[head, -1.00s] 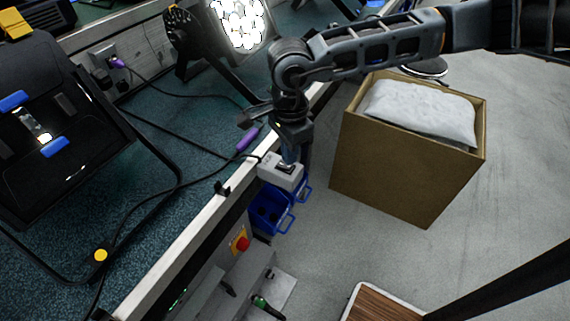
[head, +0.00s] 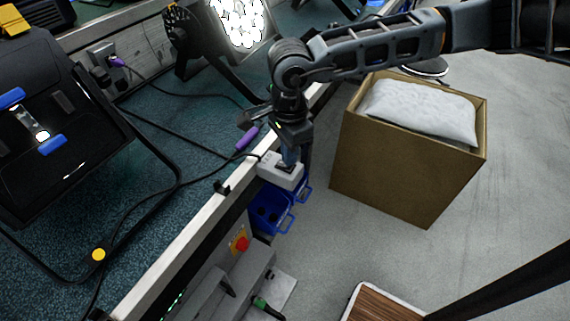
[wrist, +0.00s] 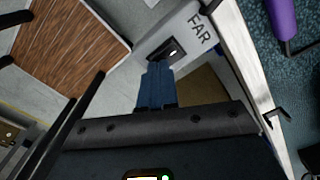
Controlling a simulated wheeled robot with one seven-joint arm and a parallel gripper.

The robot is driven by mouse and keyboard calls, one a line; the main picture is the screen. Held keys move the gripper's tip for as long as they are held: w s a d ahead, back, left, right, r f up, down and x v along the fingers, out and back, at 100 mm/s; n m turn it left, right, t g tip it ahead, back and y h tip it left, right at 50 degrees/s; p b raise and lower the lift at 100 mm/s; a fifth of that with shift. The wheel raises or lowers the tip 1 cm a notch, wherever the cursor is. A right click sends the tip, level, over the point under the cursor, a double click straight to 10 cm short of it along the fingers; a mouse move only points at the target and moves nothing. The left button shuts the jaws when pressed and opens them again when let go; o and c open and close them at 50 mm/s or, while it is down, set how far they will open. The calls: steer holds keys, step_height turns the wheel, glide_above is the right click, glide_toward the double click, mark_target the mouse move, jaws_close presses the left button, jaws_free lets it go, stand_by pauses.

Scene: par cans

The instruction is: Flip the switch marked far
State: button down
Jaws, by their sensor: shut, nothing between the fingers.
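A light grey switch box (head: 279,170) sits at the bench's front edge in the head view. In the wrist view the box (wrist: 185,28) bears the word FAR, and its dark rocker switch (wrist: 167,52) has a small bright spot. My gripper (head: 289,163) points down over the box in the head view. In the wrist view the blue fingertips of my gripper (wrist: 156,70) are together, close to the switch's near edge. I cannot tell whether they touch it. Part of the switch is hidden by the fingers in the head view.
A lamp (head: 240,22) is lit on the teal bench top (head: 160,165). Blue bins (head: 270,212) and a red button (head: 242,244) are below the edge. A cardboard box (head: 390,165) with a white bag (head: 420,108) stands on the floor at right. A purple-ended cable (head: 247,138) lies nearby.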

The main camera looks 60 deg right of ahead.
steer(key=shift+f+b, duration=0.5)
steer(key=shift+f, duration=0.05)
steer(key=shift+r, duration=0.1)
steer(key=shift+r+p, duration=1.5)
steer(key=shift+r, duration=1.95)
